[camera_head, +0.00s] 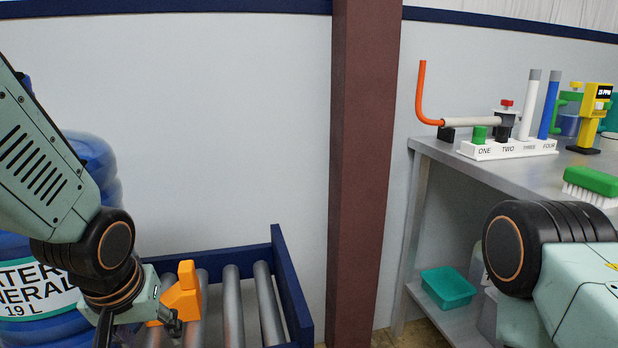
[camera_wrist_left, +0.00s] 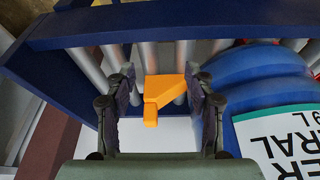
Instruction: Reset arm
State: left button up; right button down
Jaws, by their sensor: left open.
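My left gripper (camera_head: 145,328) is low at the left in the head view, over the near part of the roller conveyor (camera_head: 290,285). In the left wrist view its two dark fingers (camera_wrist_left: 160,105) stand wide apart. An orange angled piece (camera_head: 182,292) is by the gripper; in the left wrist view the orange piece (camera_wrist_left: 164,92) appears between the fingers, with gaps on both sides. What it is fixed to cannot be told. My right arm shows at the lower right, but its gripper is out of view.
A blue water jug (camera_head: 95,160) stands at the left, partly behind my left arm. A brown post (camera_head: 360,150) rises mid-view. At right, a grey bench (camera_head: 430,150) holds a white labelled rack (camera_head: 500,150) and green brush (camera_head: 592,180); a teal bin (camera_head: 447,288) sits below.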

pick_arm(q)
jog(key=s+d+f+m+g+h+p, duration=0.1)
jog(key=s+f+g+p, duration=0.2)
jog(key=s+f+p, duration=0.8)
jog(key=s+f+b, duration=0.1)
jog(key=s+f, duration=0.6)
jog(key=s, duration=0.6)
jog(key=shift+s+a+m+g, duration=0.35)
jog(key=shift+m+g, duration=0.05)
